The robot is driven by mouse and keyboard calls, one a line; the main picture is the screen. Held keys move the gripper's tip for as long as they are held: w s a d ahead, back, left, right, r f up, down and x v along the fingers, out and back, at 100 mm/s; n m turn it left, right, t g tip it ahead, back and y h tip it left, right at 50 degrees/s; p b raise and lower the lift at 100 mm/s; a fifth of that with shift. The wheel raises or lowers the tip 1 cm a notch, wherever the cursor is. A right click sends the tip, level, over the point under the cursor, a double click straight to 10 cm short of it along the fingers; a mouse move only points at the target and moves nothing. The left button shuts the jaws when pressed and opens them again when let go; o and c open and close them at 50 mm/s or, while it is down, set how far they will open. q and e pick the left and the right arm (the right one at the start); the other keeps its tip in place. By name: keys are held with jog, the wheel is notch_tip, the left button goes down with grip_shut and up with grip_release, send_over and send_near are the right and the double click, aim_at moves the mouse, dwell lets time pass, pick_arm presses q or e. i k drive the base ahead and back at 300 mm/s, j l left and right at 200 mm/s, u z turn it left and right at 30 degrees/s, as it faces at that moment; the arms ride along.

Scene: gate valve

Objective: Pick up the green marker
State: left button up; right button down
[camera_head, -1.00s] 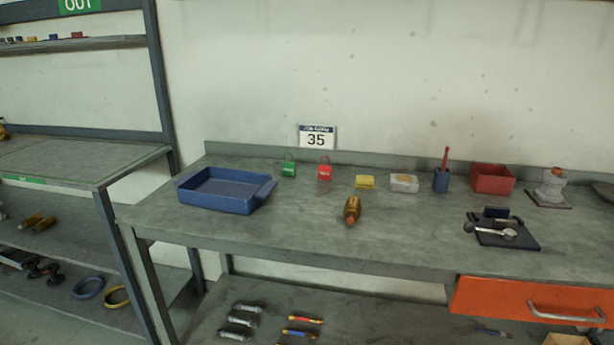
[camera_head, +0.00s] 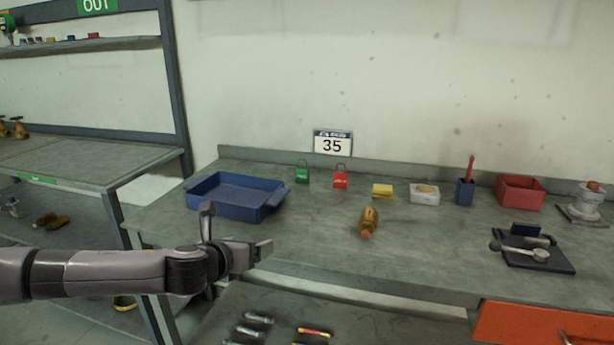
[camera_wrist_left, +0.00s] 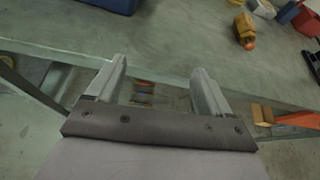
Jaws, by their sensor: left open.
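The green marker (camera_head: 302,175), a small upright block with a loop on top like a padlock, stands at the back of the workbench (camera_head: 320,240), left of a similar red one (camera_head: 340,180). My left gripper (camera_head: 236,228) is open and empty near the bench's front left edge, in front of the blue tray and well short of the green marker. Its two fingers also show apart in the left wrist view (camera_wrist_left: 160,82), with nothing between them. The green marker does not show in the left wrist view. My right gripper is not in view.
A blue tray (camera_head: 236,207) lies left of the markers. A brass valve piece (camera_head: 368,222) lies mid-bench. A yellow block (camera_head: 382,190), white dish (camera_head: 424,197), blue cup (camera_head: 465,192) and red bin (camera_head: 520,191) line the back right. The bench before the green marker is clear.

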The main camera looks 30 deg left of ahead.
aim_at(302, 175)
jog(key=i+j, duration=0.2)
jog(key=i, duration=0.2)
jog(key=i+j, duration=0.2)
jog(key=i, duration=0.2)
jog(key=i+j, duration=0.15)
jog(key=i, duration=0.25)
